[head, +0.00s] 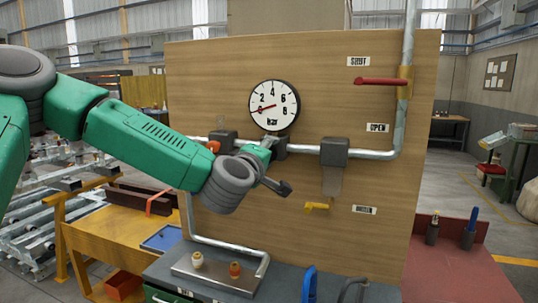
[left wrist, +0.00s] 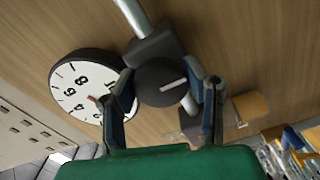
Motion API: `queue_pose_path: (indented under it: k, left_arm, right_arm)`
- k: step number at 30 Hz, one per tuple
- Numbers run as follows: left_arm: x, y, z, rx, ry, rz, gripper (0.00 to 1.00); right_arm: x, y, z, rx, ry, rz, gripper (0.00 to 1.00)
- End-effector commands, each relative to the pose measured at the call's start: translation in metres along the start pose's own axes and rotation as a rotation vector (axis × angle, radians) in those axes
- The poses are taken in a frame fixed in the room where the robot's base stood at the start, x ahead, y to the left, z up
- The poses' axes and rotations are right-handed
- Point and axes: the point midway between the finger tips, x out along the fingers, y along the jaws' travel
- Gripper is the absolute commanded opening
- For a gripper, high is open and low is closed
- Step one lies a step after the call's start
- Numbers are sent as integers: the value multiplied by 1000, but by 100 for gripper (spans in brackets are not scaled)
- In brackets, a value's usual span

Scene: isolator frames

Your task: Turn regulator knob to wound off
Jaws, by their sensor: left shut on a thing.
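The regulator knob (left wrist: 160,80) is round and dark with a white line on its face, in the left wrist view. My left gripper (left wrist: 169,85) has one finger on each side of it and is shut on it. In the head view my left gripper (head: 268,170) is at the pipe below the gauge and hides the knob. Part of the dark regulator body (head: 280,146) shows behind it. The round white bar gauge (head: 274,103) is above, its red needle pointing to the lower left near the low end. The gauge also shows in the left wrist view (left wrist: 82,88).
A red lever (head: 381,81) lies level below a SHUT label (head: 358,61) on the wooden panel (head: 210,85). A yellow handle (head: 317,206) is lower down. A metal tray (head: 215,272) with two small fittings sits on the bench. My left arm crosses the panel's left part.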

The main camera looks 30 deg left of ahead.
Motion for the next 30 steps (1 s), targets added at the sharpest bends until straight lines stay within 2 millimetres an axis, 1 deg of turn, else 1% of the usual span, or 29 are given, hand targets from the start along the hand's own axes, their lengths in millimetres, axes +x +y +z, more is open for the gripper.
queue_pose_path:
  k: [1, 4, 5, 6, 7, 17, 20, 27, 30]
  left_arm:
    - [0, -3, 0, -1, 0, -7, 12]
    - [0, -3, 0, -1, 0, -7, 12]
    - [0, -3, 0, -1, 0, -7, 44]
    - [0, -3, 0, -1, 0, -7, 58]
    - [0, -3, 0, 0, 0, -7, 63]
    - [-4, 0, 0, 0, 0, -1, 63]
    - [-15, 0, 1, 1, -2, -1, 63]
    - [-54, -2, 0, -1, -3, -3, 63]
    - [-65, -4, -1, -1, -1, -5, 63]
  right_arm:
    - [0, 0, 0, 0, 0, 0, 36]
    - [0, 0, 0, 0, 0, 0, 36]
    - [0, 0, 0, 0, 0, 0, 36]
    - [0, 0, 0, 0, 0, 0, 36]
    - [0, 0, 0, 0, 0, 0, 36]
    - [0, 0, 2, 0, 2, 0, 36]
    - [0, 0, 2, 0, 2, -1, 36]
    - [0, 0, 2, 0, 2, -1, 36]
    - [0, 0, 2, 0, 2, 0, 36]
